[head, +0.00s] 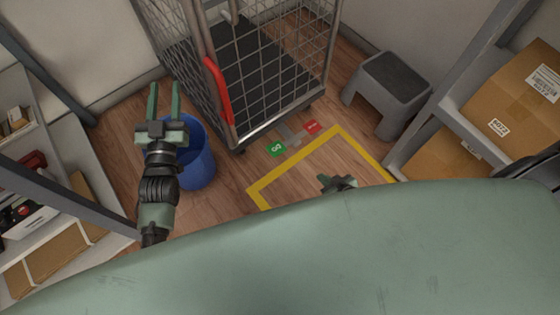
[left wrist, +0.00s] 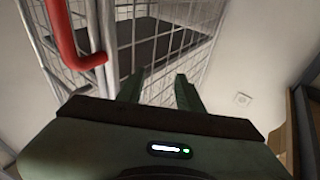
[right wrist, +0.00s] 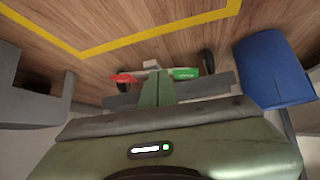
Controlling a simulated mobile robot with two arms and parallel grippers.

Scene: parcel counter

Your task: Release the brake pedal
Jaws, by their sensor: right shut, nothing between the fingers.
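The brake pedal (head: 291,135) sticks out low from the roll cage's front edge, with a green pad (head: 277,149) and a red pad (head: 312,127). In the right wrist view the green pad (right wrist: 186,73) and red pad (right wrist: 124,79) lie either side of my fingertips. My right gripper (right wrist: 157,76) is shut and empty, pointing towards the pedal; contact cannot be told. In the head view my right gripper (head: 338,182) is mostly hidden behind my green body. My left gripper (head: 164,88) is open and empty, raised above the blue bin.
The wire roll cage (head: 270,70) has a red handle (head: 217,90). A blue bin (head: 196,160) stands left of it, a grey step stool (head: 388,90) right. Yellow floor tape (head: 300,161) marks clear floor. Shelves with boxes (head: 510,100) flank both sides.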

